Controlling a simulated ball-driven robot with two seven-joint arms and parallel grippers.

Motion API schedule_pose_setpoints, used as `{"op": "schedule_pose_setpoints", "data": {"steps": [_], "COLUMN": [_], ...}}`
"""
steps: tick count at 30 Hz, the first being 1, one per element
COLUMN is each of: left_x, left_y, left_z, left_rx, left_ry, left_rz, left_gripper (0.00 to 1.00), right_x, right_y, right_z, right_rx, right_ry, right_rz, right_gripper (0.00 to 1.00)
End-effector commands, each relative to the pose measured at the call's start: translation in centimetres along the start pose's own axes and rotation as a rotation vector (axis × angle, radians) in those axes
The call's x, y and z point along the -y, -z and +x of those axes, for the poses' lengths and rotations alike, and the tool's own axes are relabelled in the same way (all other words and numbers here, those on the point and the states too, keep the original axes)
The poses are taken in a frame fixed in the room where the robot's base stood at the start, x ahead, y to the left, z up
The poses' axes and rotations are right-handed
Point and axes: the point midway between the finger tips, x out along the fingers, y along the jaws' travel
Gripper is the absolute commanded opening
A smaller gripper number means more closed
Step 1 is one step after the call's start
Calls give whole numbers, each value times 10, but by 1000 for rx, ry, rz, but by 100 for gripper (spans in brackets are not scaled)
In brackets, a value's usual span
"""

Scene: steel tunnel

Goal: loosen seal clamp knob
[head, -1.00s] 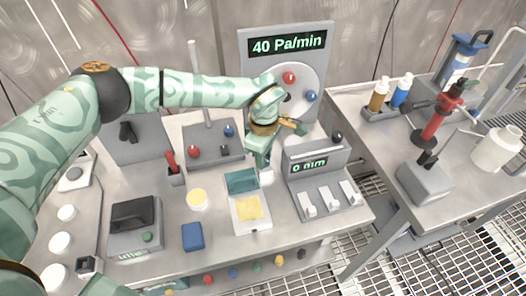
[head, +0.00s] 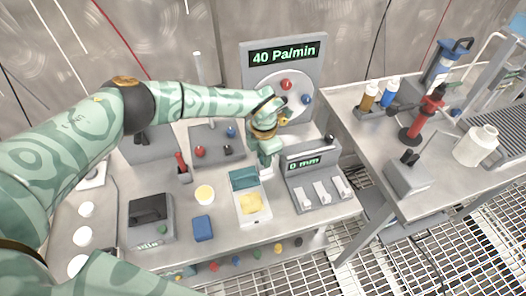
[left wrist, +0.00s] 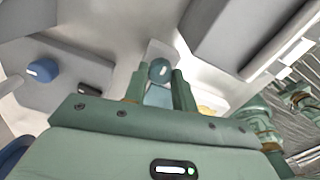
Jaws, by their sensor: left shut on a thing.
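My left gripper (head: 266,160) points down in front of the disc panel, above the bench. In the left wrist view my left gripper's two fingers (left wrist: 159,84) stand on either side of a dark teal round knob (left wrist: 160,70) with a small pale mark, and are shut on it. In the head view the gripper hides this knob. My right gripper's fingers do not show.
The panel display (head: 287,54) reads 40 Pa/min. A disc with a red knob (head: 286,85) and a blue knob (head: 305,99) sits below it. A "0 mm" unit (head: 310,180) with white switches stands close right of the gripper. A side table (head: 345,98) holds bottles.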

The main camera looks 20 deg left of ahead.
Motion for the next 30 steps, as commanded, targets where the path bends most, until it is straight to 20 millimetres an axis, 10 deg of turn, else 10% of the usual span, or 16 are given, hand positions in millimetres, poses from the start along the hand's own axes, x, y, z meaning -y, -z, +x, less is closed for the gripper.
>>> {"op": "schedule_pose_setpoints", "data": {"steps": [30], "left_x": [1], "left_y": [-2], "left_z": [-4], "left_rx": [5], "left_ry": [0], "left_rz": [-962], "left_gripper": [4], "right_x": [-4], "right_y": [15], "right_z": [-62], "right_rx": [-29], "right_ry": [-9], "right_rz": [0], "right_gripper": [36]}}
